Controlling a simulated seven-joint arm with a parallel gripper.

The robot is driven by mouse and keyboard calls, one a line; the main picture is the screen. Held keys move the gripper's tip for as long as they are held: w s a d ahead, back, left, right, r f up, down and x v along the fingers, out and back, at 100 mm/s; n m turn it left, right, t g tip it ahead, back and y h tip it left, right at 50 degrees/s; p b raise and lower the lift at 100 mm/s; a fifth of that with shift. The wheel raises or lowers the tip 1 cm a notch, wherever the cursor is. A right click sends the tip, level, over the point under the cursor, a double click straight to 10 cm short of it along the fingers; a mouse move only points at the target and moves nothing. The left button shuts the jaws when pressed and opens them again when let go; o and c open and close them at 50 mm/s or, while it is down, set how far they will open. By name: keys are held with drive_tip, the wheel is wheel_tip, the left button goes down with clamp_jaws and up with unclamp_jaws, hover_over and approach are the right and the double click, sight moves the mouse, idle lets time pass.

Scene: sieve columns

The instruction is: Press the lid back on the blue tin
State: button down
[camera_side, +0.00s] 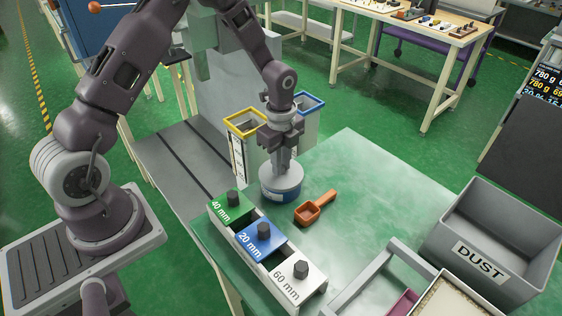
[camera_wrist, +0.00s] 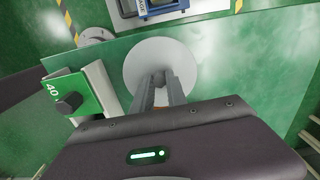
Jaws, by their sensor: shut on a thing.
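The blue tin (camera_side: 268,190) stands on the green table, just behind the row of labelled blocks, in the side view. Its pale grey round lid (camera_side: 290,181) lies over its top; it shows as a wide disc in the wrist view (camera_wrist: 142,62). My gripper (camera_side: 281,165) points straight down at the lid's middle. In the wrist view its fingers (camera_wrist: 161,82) are closed on a small knob at the lid's centre. The lid looks level. I cannot tell whether it is fully seated on the rim.
An orange scoop (camera_side: 313,209) lies right of the tin. Green 40 mm (camera_side: 231,206), blue 20 mm (camera_side: 261,238) and white 60 mm (camera_side: 298,284) blocks with dark knobs stand in front. Yellow-rimmed (camera_side: 246,123) and blue-rimmed (camera_side: 309,104) containers stand behind. A grey DUST bin (camera_side: 500,240) is at right.

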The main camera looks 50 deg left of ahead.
drive_tip(key=shift+f, duration=0.2)
idle(0.4)
drive_tip(key=c, duration=0.8)
unclamp_jaws()
drive_tip(key=shift+o, duration=0.2)
drive_tip(key=shift+r, duration=3.5)
drive_tip(key=shift+c, duration=0.3)
clamp_jaws()
drive_tip(key=shift+f, duration=0.15)
